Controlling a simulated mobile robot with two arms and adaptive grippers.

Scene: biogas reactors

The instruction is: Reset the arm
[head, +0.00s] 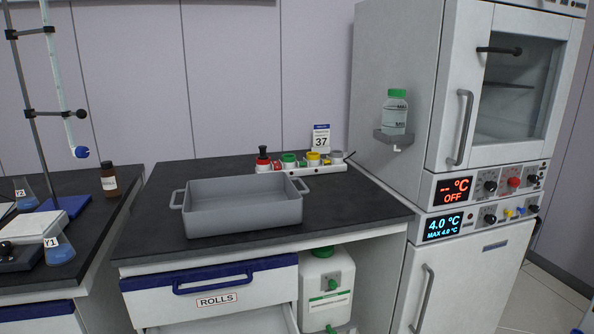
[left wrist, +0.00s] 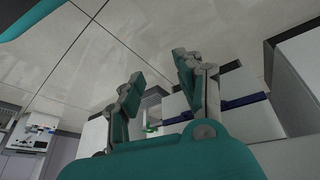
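My left gripper (left wrist: 158,88) shows in the left wrist view with its two teal and grey fingers spread apart. Nothing is between the fingertips, and the light floor tiles (left wrist: 120,40) lie behind them. The head view shows neither of my arms. My right gripper is in neither view.
A grey tray (head: 245,216) stands on the dark bench (head: 350,212). Behind it are colored valves (head: 290,160) and a card reading 37 (head: 321,138). A drawer labelled ROLLS (head: 217,300) is below. An oven cabinet (head: 400,60) stands right, glassware (head: 60,249) left.

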